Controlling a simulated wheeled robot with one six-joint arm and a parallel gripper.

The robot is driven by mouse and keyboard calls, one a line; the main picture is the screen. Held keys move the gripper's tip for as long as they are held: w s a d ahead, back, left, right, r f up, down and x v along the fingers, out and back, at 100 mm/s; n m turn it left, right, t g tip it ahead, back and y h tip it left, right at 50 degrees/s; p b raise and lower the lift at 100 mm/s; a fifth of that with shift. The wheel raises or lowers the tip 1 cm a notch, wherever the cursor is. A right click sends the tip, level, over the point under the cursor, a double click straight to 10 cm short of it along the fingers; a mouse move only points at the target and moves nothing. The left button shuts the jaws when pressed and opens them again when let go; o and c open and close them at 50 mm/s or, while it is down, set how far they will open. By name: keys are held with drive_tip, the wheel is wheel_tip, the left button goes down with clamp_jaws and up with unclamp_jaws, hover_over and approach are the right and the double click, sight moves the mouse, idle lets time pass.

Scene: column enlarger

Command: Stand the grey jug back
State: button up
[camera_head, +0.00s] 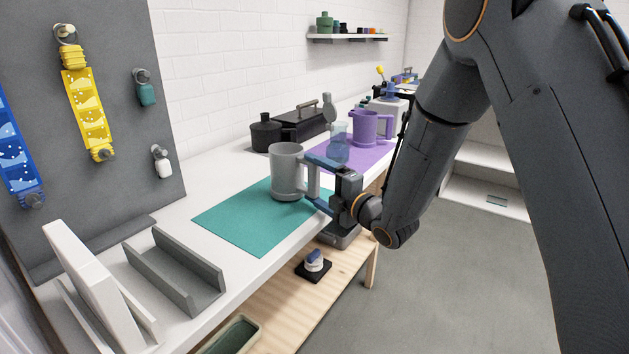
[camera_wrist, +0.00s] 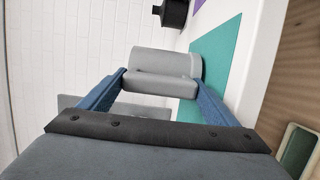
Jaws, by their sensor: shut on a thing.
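The grey jug (camera_head: 287,168) is upright at the far end of the teal mat (camera_head: 247,222), with its handle toward the right. Whether its base touches the mat or hangs just above it, I cannot tell. My gripper (camera_head: 322,182) reaches in from the right and is shut on the jug's handle. In the wrist view the grey jug (camera_wrist: 182,60) lies beyond the blue fingers of my gripper (camera_wrist: 165,92), with the handle (camera_wrist: 143,83) between them.
A purple jug (camera_head: 366,128) and a clear bluish vessel (camera_head: 337,150) stand by the purple mat (camera_head: 368,162). A black bottle (camera_head: 264,134) and a black lidded box (camera_head: 300,121) stand behind the grey jug. A grey channel-shaped holder (camera_head: 172,272) is at the near left.

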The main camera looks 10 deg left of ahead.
drive_tip(key=shift+f+b, duration=0.4)
drive_tip(key=shift+f, duration=0.1)
idle(0.5)
drive_tip(key=o, duration=2)
drive_tip(key=shift+f, duration=0.2)
drive_tip(key=shift+s+d, duration=0.1)
drive_tip(key=shift+v, duration=3.8)
drive_tip(key=shift+r, duration=0.2)
